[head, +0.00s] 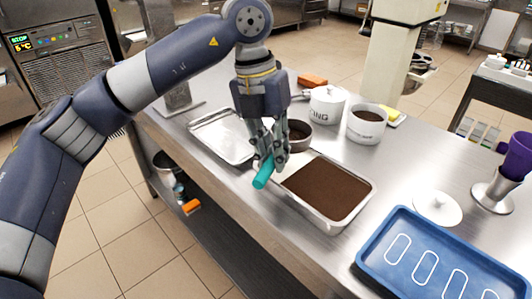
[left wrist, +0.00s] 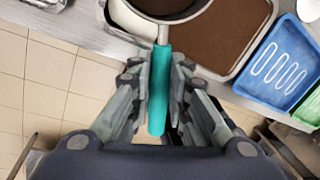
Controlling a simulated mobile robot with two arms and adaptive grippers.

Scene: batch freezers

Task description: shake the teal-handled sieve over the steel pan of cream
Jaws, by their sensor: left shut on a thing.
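My left gripper (head: 268,146) is shut on the teal handle (head: 264,172) of the sieve; the handle also shows between the fingers in the left wrist view (left wrist: 159,92). The sieve's round metal bowl (head: 298,136) is just past the fingers, partly hidden by them. In the left wrist view the bowl (left wrist: 168,14) is cut off by the top edge and overlaps the pan. The steel pan (head: 350,214) sits on the counter. Most of its visible surface is brown, with a pale cream area (left wrist: 126,18) at its left end. My right gripper is not in view.
An empty steel tray (head: 215,150) lies left of the pan. A white lidded pot (head: 327,106) and a white tub of brown powder (head: 367,125) stand behind. A blue tray (head: 384,262), a white lid (head: 437,208) and a purple-topped steel stand (head: 492,198) are at the right.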

